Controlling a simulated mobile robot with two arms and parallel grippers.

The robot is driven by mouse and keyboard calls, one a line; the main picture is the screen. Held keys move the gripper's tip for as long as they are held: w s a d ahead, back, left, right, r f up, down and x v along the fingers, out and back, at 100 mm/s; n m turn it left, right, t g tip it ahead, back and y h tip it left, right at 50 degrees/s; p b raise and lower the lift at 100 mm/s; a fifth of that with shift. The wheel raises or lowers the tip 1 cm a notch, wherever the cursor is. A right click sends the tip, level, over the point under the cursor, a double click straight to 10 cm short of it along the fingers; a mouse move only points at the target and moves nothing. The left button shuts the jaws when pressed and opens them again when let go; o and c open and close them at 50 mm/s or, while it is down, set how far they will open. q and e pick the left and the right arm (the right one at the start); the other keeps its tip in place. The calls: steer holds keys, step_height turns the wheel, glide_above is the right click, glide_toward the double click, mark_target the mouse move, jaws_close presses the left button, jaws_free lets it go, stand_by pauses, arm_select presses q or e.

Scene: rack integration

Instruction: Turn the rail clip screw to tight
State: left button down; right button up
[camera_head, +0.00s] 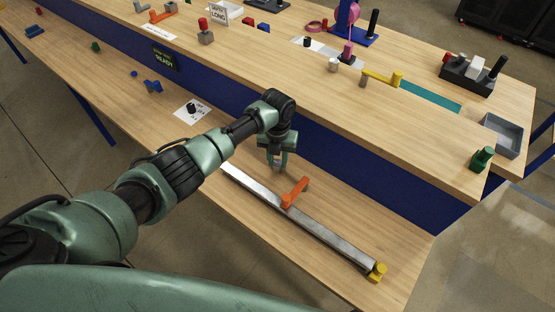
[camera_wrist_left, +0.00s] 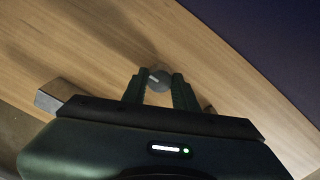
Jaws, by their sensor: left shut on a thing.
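A long metal rail (camera_head: 330,235) lies on the lower wooden shelf, and an end of it shows at the left of the left wrist view (camera_wrist_left: 55,94). An orange clip or lever (camera_head: 295,193) sits across the rail, and a yellow piece (camera_head: 377,271) is at its near right end. My left gripper (camera_head: 278,163) points down by the rail's far part. In the left wrist view its fingers are shut on a round grey screw knob (camera_wrist_left: 158,79) with a white mark. The knob's underside is hidden. My right gripper is not in view.
A white card with a black dial (camera_head: 192,109) lies on the lower shelf, left of my arm. A dark sign (camera_head: 165,59) is on the blue panel behind. The raised worktop (camera_head: 330,125) holds a yellow lever (camera_head: 383,78), a grey tray (camera_head: 502,135) and a green block (camera_head: 481,159).

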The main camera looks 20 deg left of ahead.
mark_target(278, 163)
arm_select(q)
steer(key=shift+w, duration=0.1)
steer(key=c, duration=1.1)
jaws_free()
steer(key=shift+r, duration=0.1)
step_height(278, 163, up, 8)
steer(key=shift+f+b, duration=0.15)
steer(key=shift+b, duration=0.2)
